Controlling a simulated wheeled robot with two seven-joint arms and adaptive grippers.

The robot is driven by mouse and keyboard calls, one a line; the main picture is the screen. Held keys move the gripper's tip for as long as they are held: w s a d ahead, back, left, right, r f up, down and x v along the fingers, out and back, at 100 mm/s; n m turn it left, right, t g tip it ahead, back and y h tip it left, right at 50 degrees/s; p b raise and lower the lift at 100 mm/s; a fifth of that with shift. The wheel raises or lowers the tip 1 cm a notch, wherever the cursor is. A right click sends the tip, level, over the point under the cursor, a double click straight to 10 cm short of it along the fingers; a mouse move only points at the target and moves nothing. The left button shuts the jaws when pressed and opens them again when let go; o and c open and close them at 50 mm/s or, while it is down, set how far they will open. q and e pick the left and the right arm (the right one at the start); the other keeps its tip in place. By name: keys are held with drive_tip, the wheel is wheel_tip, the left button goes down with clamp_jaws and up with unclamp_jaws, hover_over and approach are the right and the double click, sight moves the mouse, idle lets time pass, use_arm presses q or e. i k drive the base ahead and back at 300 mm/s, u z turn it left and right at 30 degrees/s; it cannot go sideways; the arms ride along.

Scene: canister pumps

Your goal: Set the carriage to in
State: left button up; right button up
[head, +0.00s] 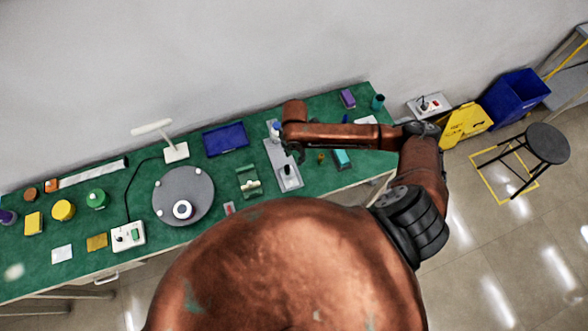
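A long grey slide plate (272,156) lies on the green bench, right of centre in the head view. A paler block with a dark knob, which looks like the carriage (289,177), sits at its near end. My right arm reaches in from the right across the plate. My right gripper (296,155) points down over the plate, just behind the block; its dark fingers are small and partly hidden by my wrist. I cannot tell whether they touch anything or are open. My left gripper is not in view.
A grey round turntable (180,183) with a white ring, a green fixture (248,182) and a blue tray (225,138) stand left of the plate. A teal box (342,160) lies to its right. A lamp (175,152) stands at the back.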

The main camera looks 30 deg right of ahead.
sight(289, 181)
drive_tip(key=z, duration=0.95)
